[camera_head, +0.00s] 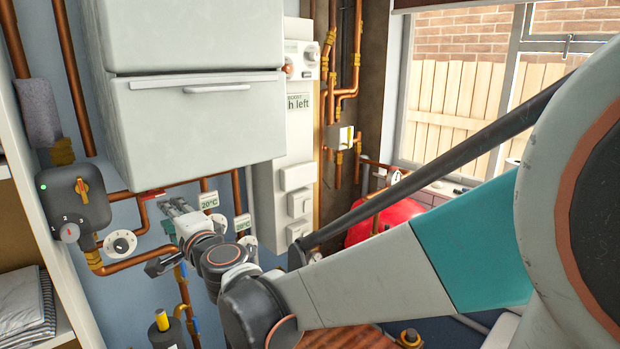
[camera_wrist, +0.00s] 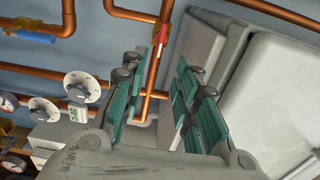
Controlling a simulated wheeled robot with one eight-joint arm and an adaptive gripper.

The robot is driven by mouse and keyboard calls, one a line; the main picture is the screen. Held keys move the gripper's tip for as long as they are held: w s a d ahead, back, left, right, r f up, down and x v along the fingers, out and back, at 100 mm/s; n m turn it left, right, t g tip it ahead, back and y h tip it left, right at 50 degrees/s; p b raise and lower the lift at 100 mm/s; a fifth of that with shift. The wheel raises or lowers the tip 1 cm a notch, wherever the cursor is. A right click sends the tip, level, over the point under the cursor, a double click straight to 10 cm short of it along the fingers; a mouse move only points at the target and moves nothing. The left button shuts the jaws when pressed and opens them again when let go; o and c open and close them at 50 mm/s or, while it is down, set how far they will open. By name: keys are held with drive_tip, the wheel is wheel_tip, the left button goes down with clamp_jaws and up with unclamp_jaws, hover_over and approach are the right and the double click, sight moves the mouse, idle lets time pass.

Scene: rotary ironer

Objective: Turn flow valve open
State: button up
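A small red lever valve (camera_wrist: 162,35) sits on a copper pipe in the wrist view, ahead of my gripper (camera_wrist: 157,68) and between the lines of its fingers. The two green-padded fingers are apart with nothing between them, and the lever looks beyond their tips. In the head view the red lever (camera_head: 152,194) shows just below the white cabinet, and my gripper (camera_head: 174,208) is close below and right of it. No label on the lever can be read. A blue lever (camera_wrist: 35,37) is on another pipe at the wrist view's upper left.
The white cabinet (camera_head: 195,125) overhangs the pipes closely. A dark control box (camera_head: 78,205) with knobs and a white dial (camera_head: 121,244) are to the left. A 20°C tag (camera_head: 209,200) and more dials stand to the right. A red tank (camera_head: 385,220) is behind my arm.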

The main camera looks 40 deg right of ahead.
drive_tip(key=shift+s, duration=0.15)
drive_tip(key=s+a+f+n+g+y+b, duration=0.5)
drive_tip(key=s+a+f+n, duration=0.35)
drive_tip(key=s+n, duration=0.4)
drive_tip(key=s+d+f+n+g+h+b, duration=0.2)
drive_tip(key=s+d+f+g, duration=0.1)
drive_tip(key=s+f, duration=0.4)
drive_tip(key=s+d+f+n+g+h+b, duration=0.1)
drive_tip(key=s+d+f+n+g+h, duration=0.2)
drive_tip(key=s+d+f, duration=0.2)
wheel_tip(320, 180, down, 3)
drive_tip(key=shift+s+r+n+b, duration=0.1)
drive_tip(key=shift+s+n+b, duration=0.3)
drive_tip(key=shift+s, duration=0.75)
